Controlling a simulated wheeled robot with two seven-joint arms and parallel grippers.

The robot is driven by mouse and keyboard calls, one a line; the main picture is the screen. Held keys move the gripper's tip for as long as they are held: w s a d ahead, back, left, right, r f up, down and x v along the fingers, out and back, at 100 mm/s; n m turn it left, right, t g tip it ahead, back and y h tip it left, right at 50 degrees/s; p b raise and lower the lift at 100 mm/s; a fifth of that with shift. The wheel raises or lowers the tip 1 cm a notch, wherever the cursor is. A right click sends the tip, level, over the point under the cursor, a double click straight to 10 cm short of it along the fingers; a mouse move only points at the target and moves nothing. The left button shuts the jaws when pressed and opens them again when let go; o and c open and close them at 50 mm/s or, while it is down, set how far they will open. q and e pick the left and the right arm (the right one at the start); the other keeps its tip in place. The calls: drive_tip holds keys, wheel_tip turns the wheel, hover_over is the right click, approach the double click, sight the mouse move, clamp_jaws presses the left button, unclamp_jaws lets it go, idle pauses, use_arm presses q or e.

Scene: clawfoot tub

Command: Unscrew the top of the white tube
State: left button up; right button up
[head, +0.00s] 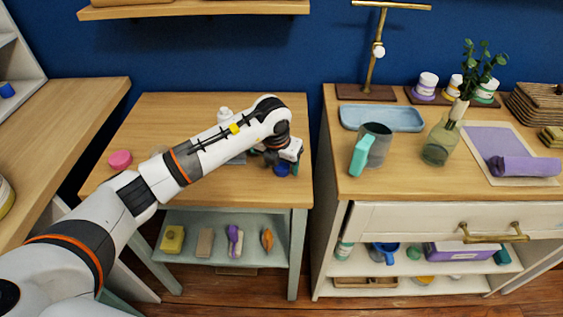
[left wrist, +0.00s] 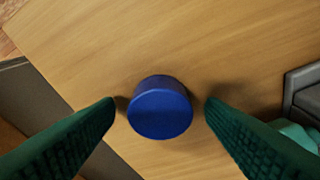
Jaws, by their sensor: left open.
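My left gripper (head: 286,166) is open and points down over the right part of the middle wooden table. In the left wrist view its two green fingers (left wrist: 161,103) stand apart on either side of a round blue cap-like piece (left wrist: 160,112). A gap shows on both sides, and neither finger touches it. In the head view the blue piece (head: 281,170) is partly covered by the gripper. I cannot tell whether a white tube lies beneath it. A small white object (head: 224,113) shows behind my left arm, mostly hidden. My right gripper is not in view.
A pink round object (head: 120,159) lies at the table's left. A dark-edged object with teal (left wrist: 302,110) is right of the fingers. The table's front is clear.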

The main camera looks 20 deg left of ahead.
use_arm(q)
drive_tip(key=p+v, duration=0.5)
drive_tip(key=v, duration=0.2)
drive_tip(key=shift+r, duration=0.4)
idle(0.9)
drive_tip(key=shift+s, duration=0.1)
drive_tip(key=b+v, duration=0.1)
drive_tip(key=v, duration=1.1)
